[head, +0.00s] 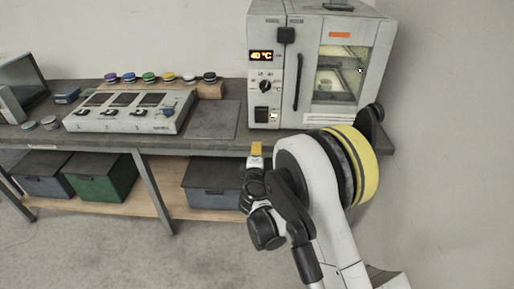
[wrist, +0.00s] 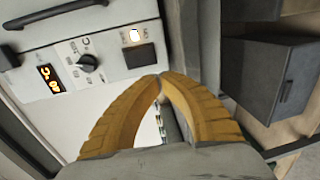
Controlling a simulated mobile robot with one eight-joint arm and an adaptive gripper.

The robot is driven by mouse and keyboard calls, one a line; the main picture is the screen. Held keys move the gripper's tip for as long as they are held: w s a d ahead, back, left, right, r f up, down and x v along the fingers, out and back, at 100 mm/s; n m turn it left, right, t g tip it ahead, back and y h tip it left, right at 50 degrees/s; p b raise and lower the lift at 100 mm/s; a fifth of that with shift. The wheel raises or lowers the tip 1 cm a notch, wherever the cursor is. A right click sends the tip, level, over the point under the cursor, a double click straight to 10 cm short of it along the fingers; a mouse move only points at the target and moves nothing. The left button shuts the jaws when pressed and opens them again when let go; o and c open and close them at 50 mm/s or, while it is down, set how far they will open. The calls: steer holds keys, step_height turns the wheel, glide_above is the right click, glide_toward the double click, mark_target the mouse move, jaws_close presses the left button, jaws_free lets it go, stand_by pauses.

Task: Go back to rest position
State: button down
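My gripper (head: 256,150) is in front of the bench edge, just below the oven's control side in the head view. In the wrist view its two yellow fingers (wrist: 162,76) come together at the tips, with nothing held between them. The grey oven (head: 284,75) stands on the bench; its display reads 40 °C. Its glass door (head: 343,75) looks closed, and a small yellowish item shows inside. In the wrist view the oven's control panel (wrist: 100,62) appears tilted, left of the fingers.
The bench (head: 222,143) carries a grey panel unit (head: 128,123), a row of coloured-lid jars on a wooden block (head: 210,92) and a flat grey mat (head: 212,119). Lidded bins, including a green one (head: 102,180), stand on the lower shelf. The floor (head: 100,250) in front is clear.

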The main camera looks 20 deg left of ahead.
steer(key=shift+r, duration=0.1)
steer(key=d+r+m+g+h, duration=0.1)
steer(key=d+r+m+h, duration=0.15)
steer(key=d+r, duration=0.45)
steer(key=d+r+m+g+h, duration=0.15)
steer(key=d+r+m, duration=0.25)
steer(key=d, duration=0.6)
steer(key=s+d+r+m+g+h, duration=0.1)
steer(key=s+d+r+m, duration=0.1)
steer(key=s+d+m, duration=0.3)
steer(key=s+d+r+g, duration=0.1)
steer(key=s+d+r, duration=0.2)
steer(key=d, duration=0.4)
steer(key=s+d+f+m+g, duration=0.1)
steer(key=s+d+m, duration=0.2)
steer(key=s, duration=0.5)
steer(key=s+d+f+m+g, duration=0.1)
steer(key=s+d+m+g, duration=0.1)
steer(key=s, duration=0.7)
steer(key=s+d+f+m+g+y, duration=0.1)
steer(key=s+d+m, duration=0.3)
steer(key=s, duration=0.5)
steer(key=shift+s+d+f+g, duration=0.15)
steer(key=shift+s+d+g, duration=0.1)
steer(key=shift+d+g, duration=0.1)
